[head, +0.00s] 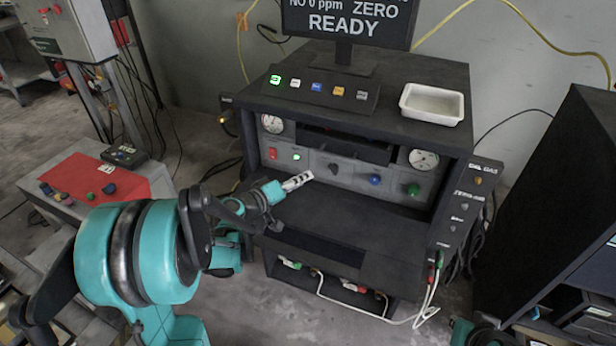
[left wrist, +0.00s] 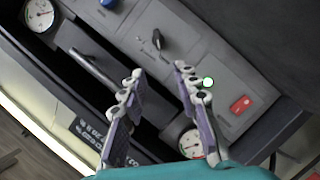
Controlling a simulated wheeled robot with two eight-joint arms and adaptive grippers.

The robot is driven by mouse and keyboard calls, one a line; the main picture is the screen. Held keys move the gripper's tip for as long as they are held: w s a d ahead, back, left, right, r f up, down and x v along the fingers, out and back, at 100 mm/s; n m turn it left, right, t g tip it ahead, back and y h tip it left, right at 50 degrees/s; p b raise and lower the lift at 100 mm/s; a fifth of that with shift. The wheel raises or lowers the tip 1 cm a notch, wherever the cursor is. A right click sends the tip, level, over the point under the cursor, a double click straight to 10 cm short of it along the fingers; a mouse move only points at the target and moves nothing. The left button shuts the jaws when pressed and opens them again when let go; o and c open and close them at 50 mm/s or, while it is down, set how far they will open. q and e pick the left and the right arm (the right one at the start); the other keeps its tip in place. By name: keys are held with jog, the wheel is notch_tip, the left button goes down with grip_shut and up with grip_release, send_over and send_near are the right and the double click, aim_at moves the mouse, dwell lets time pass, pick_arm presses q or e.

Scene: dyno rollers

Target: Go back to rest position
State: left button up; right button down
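My left gripper (head: 298,181) reaches in from the left in the head view, in front of the console (head: 345,225). It points at the lower-left part of the console's front panel. In the left wrist view the two fingers of the left gripper (left wrist: 158,76) stand apart with nothing between them. Beyond them are a lit green button (left wrist: 208,82), a red switch (left wrist: 240,104) and a dark knob (left wrist: 157,40). A teal and dark piece of my right arm (head: 462,333) shows at the bottom edge of the head view; its fingers cannot be made out.
A monitor (head: 345,22) reading READY stands on the console, with a button box (head: 322,90) and a white tray (head: 432,103). A side table with a red mat (head: 92,170) is at left. A dark cabinet (head: 560,170) stands at right. Bare floor shows between.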

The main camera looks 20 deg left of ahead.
pick_arm(q)
jog(key=shift+s, duration=0.1)
dwell(0.4)
jog(key=s+d+m+g+y, duration=0.1)
jog(key=s+d+m+g, duration=0.15)
jog(key=s+d, duration=0.45)
jog(key=s+d+m+g+y, duration=0.1)
jog(key=s+d+m+g, duration=0.2)
jog(key=s, duration=0.6)
jog(key=s+f+m+g+y, duration=0.1)
jog(key=s+f+y, duration=0.1)
jog(key=s, duration=0.7)
jog(key=shift+s+a+f+g+y, duration=0.25)
jog(key=shift+a+g+y, duration=0.15)
jog(key=shift+y, duration=0.2)
